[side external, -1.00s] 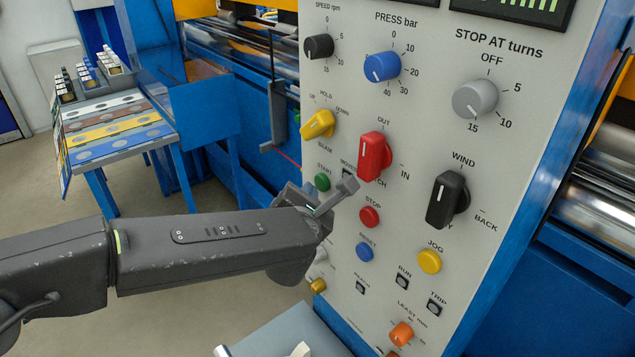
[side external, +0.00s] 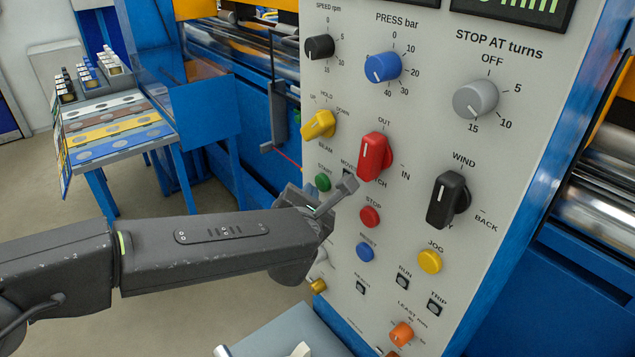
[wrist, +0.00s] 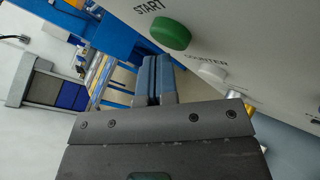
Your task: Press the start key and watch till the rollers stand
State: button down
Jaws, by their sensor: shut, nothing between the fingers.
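The green START key (side external: 322,182) is on the grey control panel, left of the red STOP key (side external: 370,216). It also shows in the wrist view (wrist: 171,33), up and right of my fingertips. My gripper (side external: 346,187) is shut and empty in front of the panel, between START and STOP. In the wrist view its two fingertips (wrist: 157,62) lie together, and a gap shows between them and the key. Shiny rollers (side external: 605,205) show at the right edge; I cannot tell whether they turn.
Several knobs stick out of the panel, including a red selector (side external: 374,157) and a black WIND selector (side external: 446,200) near my gripper. A blue RESET key (side external: 365,252) sits below. A blue table (side external: 110,158) with coloured strips stands at the left. A green display (side external: 515,5) is cut off above.

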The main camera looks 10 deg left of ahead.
jog(key=shift+r+m, duration=0.4)
jog(key=shift+r, duration=0.2)
jog(key=s+a, duration=0.3)
jog(key=shift+s+a+f, duration=0.15)
jog(key=shift+a, duration=0.15)
dwell(0.7)
